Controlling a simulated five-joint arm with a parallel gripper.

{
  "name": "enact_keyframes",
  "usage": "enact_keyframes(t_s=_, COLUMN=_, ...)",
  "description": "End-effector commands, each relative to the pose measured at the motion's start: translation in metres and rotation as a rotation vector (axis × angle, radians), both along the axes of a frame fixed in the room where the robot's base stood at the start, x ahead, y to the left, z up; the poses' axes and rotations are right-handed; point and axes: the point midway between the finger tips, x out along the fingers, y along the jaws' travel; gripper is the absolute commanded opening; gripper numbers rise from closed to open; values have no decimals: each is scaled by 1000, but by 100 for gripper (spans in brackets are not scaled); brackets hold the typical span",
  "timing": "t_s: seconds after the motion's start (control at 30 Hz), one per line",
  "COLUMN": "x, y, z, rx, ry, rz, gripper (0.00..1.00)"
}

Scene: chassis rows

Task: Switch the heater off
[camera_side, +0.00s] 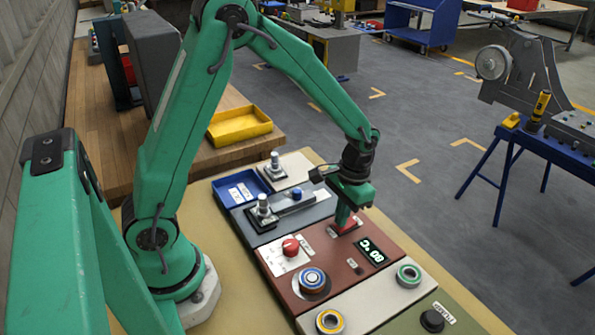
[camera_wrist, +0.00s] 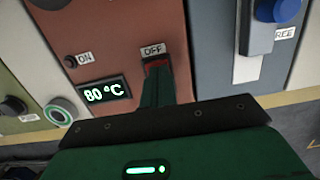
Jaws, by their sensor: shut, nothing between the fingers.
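The heater is a red-brown panel (camera_side: 335,275) in the row, with a lit display (camera_side: 370,250) that reads 80 °C in the wrist view (camera_wrist: 105,92). A red rocker switch (camera_wrist: 156,66) lies below an OFF label (camera_wrist: 153,50); it also shows in the side view (camera_side: 349,226). My gripper (camera_side: 343,214) points down at the switch, shut and empty. In the wrist view my fingers (camera_wrist: 157,88) cover most of the switch. I cannot tell whether they touch it or which way it is tilted. A small dark lamp (camera_wrist: 70,61) sits beside an ON label (camera_wrist: 85,59).
The same panel carries a red knob (camera_side: 290,247) and a ringed round dial (camera_side: 312,280). A pale panel with a green ring (camera_side: 408,275) lies on the other side.

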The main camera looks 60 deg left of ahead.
Motion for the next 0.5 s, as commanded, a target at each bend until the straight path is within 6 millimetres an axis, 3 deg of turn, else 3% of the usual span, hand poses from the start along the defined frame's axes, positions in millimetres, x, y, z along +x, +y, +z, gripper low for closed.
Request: enact_keyframes(t_s=0.5, x=12, y=0, z=-2, rx=-1, ry=0, rz=1, gripper=0)
